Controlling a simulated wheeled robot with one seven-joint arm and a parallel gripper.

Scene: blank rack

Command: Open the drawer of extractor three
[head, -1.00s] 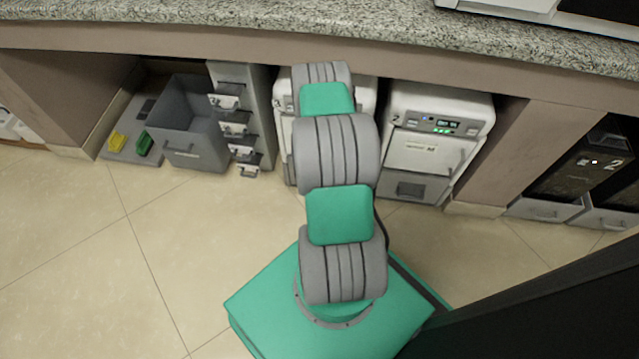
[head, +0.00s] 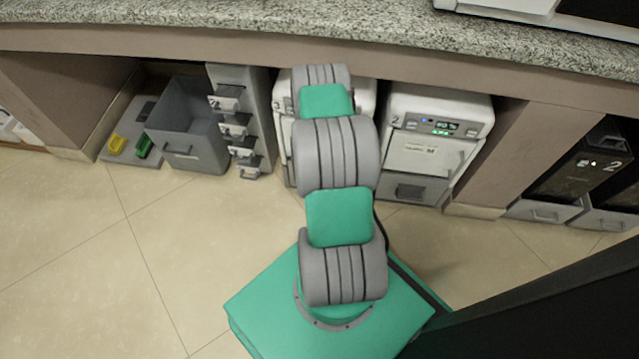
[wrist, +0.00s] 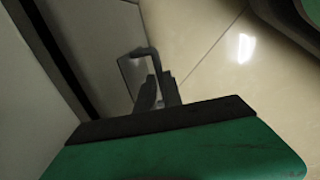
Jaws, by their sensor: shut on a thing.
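Extractor three (head: 285,104) is a white machine under the counter. My arm hides most of its front in the head view, so its drawer cannot be made out there. In the wrist view a grey panel (wrist: 95,40) stands at the left, with a dark bar handle (wrist: 146,52) on it. I take this for the drawer front. My gripper (wrist: 160,92), green-bodied with dark fingers, is shut on the handle. The head view does not show my gripper. How far the drawer stands out cannot be told.
A similar white extractor marked 2 (head: 435,130) stands to the right. To the left are a narrow unit of small drawers (head: 240,85) and a grey open bin (head: 190,150). A dark-fronted machine (head: 585,170) is far right. The tiled floor (head: 150,240) at left is clear.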

